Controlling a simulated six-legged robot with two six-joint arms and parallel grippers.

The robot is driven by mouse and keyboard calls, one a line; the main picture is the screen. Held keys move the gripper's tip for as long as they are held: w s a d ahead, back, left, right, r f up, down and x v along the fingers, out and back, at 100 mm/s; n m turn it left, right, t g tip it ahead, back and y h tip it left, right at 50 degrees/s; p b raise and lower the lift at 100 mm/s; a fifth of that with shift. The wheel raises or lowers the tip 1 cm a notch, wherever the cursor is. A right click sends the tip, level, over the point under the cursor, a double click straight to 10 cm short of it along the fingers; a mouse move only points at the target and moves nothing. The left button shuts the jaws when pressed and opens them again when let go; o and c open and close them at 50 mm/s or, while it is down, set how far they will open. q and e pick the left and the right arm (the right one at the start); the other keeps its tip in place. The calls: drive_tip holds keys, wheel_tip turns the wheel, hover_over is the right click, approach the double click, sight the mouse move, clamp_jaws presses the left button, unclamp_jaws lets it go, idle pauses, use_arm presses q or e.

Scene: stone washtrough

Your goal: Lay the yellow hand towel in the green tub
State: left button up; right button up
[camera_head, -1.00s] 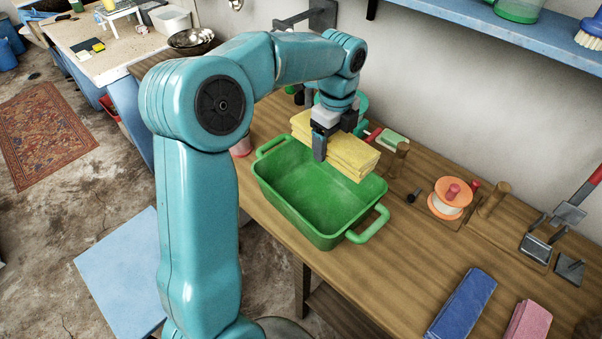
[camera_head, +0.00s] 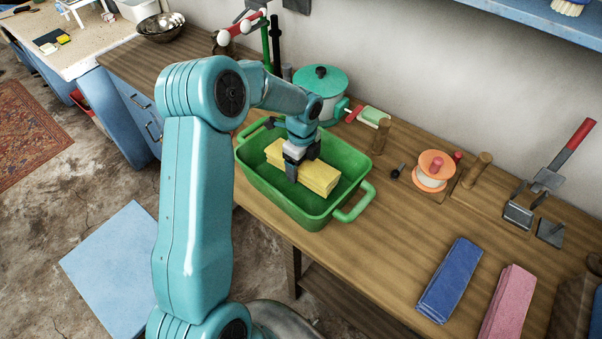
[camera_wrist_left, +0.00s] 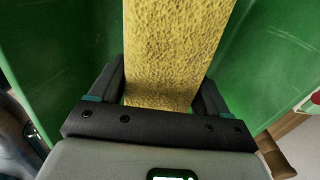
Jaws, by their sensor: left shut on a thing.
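The yellow hand towel (camera_head: 318,178) is folded into a thick block and sits inside the green tub (camera_head: 345,213), below its rim. My left gripper (camera_head: 297,170) reaches down into the tub and is shut on the towel. In the left wrist view the towel (camera_wrist_left: 175,50) stands between the two fingers, with the green tub walls (camera_wrist_left: 50,60) on both sides. Whether the towel touches the tub floor cannot be told. My right gripper is not in view.
A teal lidded pot (camera_head: 322,85) stands close behind the tub. An orange-and-white spool (camera_head: 433,170) and wooden pegs are to the right. Folded blue (camera_head: 450,278) and pink (camera_head: 508,302) cloths lie at the front right. Bare wooden tabletop (camera_head: 385,235) lies right of the tub.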

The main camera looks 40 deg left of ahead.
use_arm(q)
drive_tip(key=shift+s+a+f, duration=0.1)
drive_tip(key=shift+f, duration=0.55)
wheel_tip(320, 180, down, 4)
drive_tip(key=shift+r, duration=0.2)
drive_tip(key=shift+f, duration=0.15)
drive_tip(key=o, duration=1.1)
drive_tip(key=shift+r+p, duration=0.3)
drive_tip(key=shift+r, duration=0.1)
wheel_tip(320, 180, up, 12)
drive_tip(key=shift+f+b, duration=0.15)
drive_tip(key=shift+b, duration=0.65)
